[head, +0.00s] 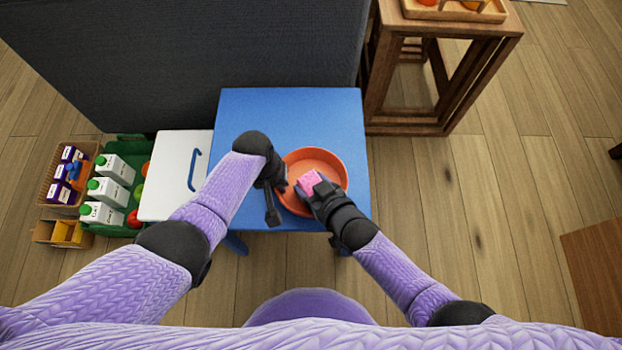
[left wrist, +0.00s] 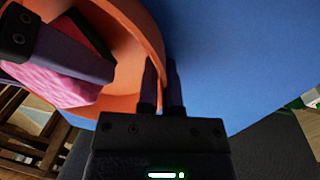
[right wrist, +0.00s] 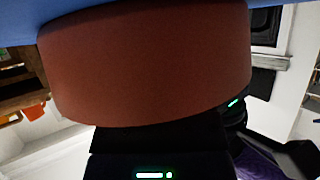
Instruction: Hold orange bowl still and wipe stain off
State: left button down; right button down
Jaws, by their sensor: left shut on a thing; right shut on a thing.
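The orange bowl (head: 318,160) stands upright on the blue table (head: 290,110); it also shows in the left wrist view (left wrist: 130,75). My left gripper (head: 281,186) is shut on the bowl's left rim, its fingers (left wrist: 164,88) pinching the wall. My right gripper (head: 312,190) is shut on a pink sponge (head: 308,181) inside the bowl, near the right front side. The sponge (left wrist: 50,82) shows in the left wrist view too. In the right wrist view the bowl's outer wall (right wrist: 145,65) hides the fingers and sponge. I cannot make out a stain.
A white box with a blue handle (head: 175,175) adjoins the table's left side. Left of it are a green crate (head: 125,150) with cartons and fruit, and a wicker basket (head: 87,150). A dark grey panel (head: 190,60) stands behind. A wooden stand (head: 445,60) is at back right.

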jog(key=r, duration=0.6)
jog(key=shift+s+r, duration=0.25)
jog(key=shift+r, duration=0.15)
jog(key=shift+f, duration=0.1)
jog(key=shift+f, duration=3)
jog(key=shift+w+f, duration=0.1)
jog(key=shift+f, duration=0.65)
